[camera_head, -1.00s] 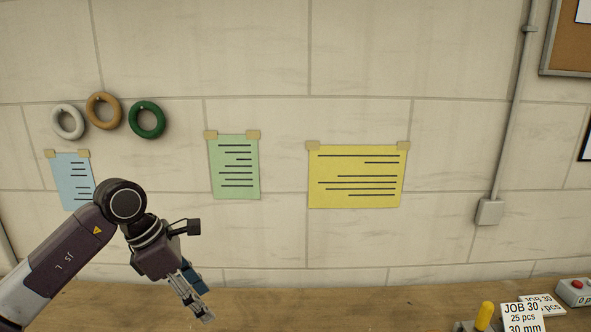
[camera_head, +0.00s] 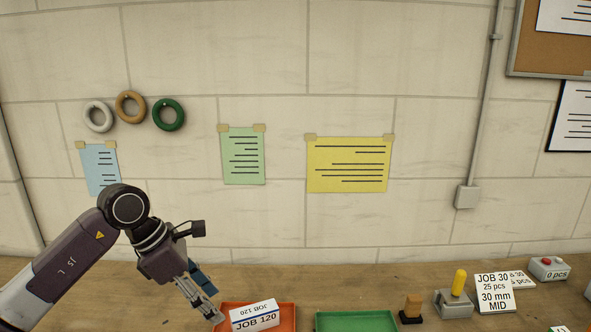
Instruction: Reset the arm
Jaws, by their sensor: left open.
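My left arm comes in from the left, and my left gripper (camera_head: 203,297) hangs over the wooden bench with its fingers pointing down and to the right. It is open, with nothing seen between its fingers. Its tips show beside the left edge of an orange tray (camera_head: 287,318); I cannot tell whether they touch it. A white box labelled JOB 120 (camera_head: 254,316) lies in that tray. My right gripper is out of view.
A green tray (camera_head: 355,322) stands right of the orange one. Bare bench (camera_head: 340,282) lies behind the trays.

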